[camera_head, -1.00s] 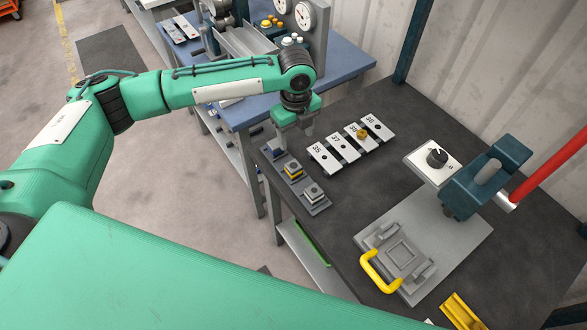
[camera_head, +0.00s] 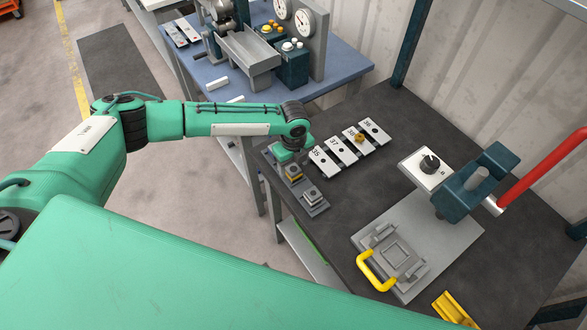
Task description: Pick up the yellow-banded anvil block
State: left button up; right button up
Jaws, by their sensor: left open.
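The yellow-banded anvil block (camera_head: 293,173) stands in the middle of a dark grey rack (camera_head: 318,210) at the left edge of the black bench. A plain grey block (camera_head: 313,194) stands in the rack nearer to me. My left gripper (camera_head: 287,164) points down at the far part of the rack, just behind and above the yellow-banded block in the picture. It is open. Its fingers are mostly hidden, and I cannot tell whether they touch the block. The blue-banded block is hidden behind the gripper. My right gripper is not in view.
Numbered white plates (camera_head: 341,151) lie right of the rack, one bearing a brass knob (camera_head: 360,138). A fixture plate with a yellow handle (camera_head: 376,272) and a dark blue press with a red lever (camera_head: 541,167) stand to the right. A blue bench (camera_head: 335,68) is behind.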

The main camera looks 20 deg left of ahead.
pick_arm(q)
jog(key=shift+f, duration=0.85)
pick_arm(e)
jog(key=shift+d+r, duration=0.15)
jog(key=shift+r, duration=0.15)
pick_arm(q)
jog(key=shift+c, duration=0.4)
jog(key=c, duration=1.2)
jog(key=shift+c, duration=0.2)
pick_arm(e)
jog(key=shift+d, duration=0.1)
